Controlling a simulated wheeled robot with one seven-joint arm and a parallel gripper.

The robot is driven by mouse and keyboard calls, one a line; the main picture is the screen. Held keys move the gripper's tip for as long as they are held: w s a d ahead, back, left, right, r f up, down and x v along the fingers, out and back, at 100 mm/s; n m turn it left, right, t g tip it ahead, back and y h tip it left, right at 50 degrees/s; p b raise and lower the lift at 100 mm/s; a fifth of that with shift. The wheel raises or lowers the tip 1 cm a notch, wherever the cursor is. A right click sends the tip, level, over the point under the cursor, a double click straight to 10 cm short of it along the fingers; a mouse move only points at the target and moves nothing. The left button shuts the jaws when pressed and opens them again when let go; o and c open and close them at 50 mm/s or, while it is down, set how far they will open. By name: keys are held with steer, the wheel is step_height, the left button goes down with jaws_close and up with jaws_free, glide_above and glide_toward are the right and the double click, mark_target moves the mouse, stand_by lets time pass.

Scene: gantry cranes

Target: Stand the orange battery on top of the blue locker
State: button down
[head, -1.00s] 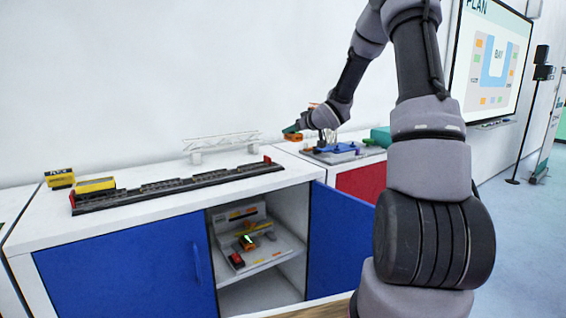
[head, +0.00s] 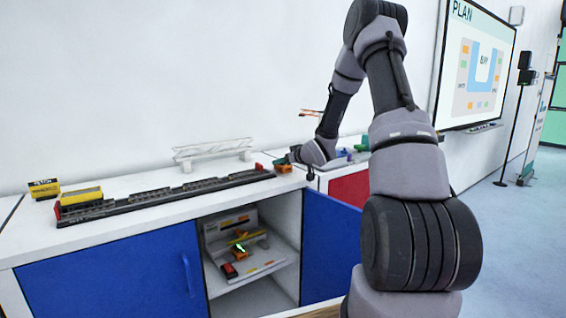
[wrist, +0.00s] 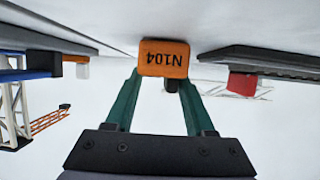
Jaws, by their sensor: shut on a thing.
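In the head view the battery (head: 284,169) shows small below my gripper (head: 283,161), by the right end of the white top of the blue locker (head: 170,190). The battery looks upright and very close to the top. I cannot tell if it touches. The locker's left blue door (head: 115,275) is shut and its right door (head: 331,240) stands open.
A dark track (head: 165,194) with red end blocks lies along the locker top, and a white truss (head: 212,152) stands behind it. Yellow blocks (head: 44,189) are at the far left. A red-fronted locker (head: 349,188) adjoins on the right. Small parts sit on the inside shelf (head: 262,268).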

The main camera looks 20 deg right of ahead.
steer(key=shift+f, duration=0.1)
steer(key=shift+c, duration=1.3)
jaws_free()
